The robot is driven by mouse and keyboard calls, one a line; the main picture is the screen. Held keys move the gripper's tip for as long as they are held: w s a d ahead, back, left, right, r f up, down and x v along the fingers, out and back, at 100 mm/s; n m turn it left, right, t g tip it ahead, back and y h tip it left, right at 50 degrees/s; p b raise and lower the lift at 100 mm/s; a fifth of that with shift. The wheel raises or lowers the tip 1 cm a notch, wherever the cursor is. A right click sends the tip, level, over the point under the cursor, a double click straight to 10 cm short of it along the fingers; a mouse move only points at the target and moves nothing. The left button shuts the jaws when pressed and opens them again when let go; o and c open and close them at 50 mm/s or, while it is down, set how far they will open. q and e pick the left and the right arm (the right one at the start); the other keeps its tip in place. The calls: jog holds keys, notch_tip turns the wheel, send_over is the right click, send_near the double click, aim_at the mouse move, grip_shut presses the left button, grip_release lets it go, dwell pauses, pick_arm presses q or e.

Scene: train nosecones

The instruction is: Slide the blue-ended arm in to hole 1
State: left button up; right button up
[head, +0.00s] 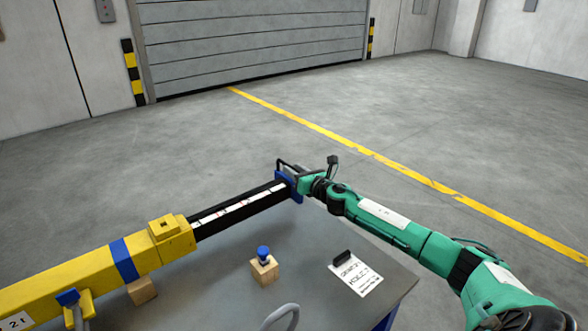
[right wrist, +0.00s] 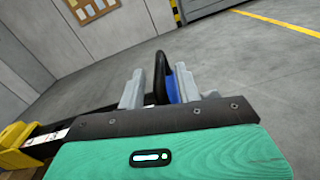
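The black sliding arm (head: 240,213), with a white marked strip along it, sticks out of a yellow beam (head: 90,277). Its far end carries a blue end plate (head: 288,184) with a black handle (head: 289,165). My right gripper (head: 308,179) is at this end. A yellow block (head: 171,233) sits on the beam where the black arm enters. No hole number is readable. My left gripper is not in view.
A blue-topped pin (head: 263,252) stands in a small wooden block (head: 264,270) on the grey table (head: 322,290). A printed paper (head: 356,276) with a black object (head: 341,257) lies at the right. A grey loop (head: 281,316) is at the front edge. The floor beyond is clear.

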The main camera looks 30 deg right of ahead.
aim_at(226, 207)
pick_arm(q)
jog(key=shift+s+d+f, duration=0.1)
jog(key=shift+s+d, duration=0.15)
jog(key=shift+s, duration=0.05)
pick_arm(e)
jog(key=shift+w, duration=0.35)
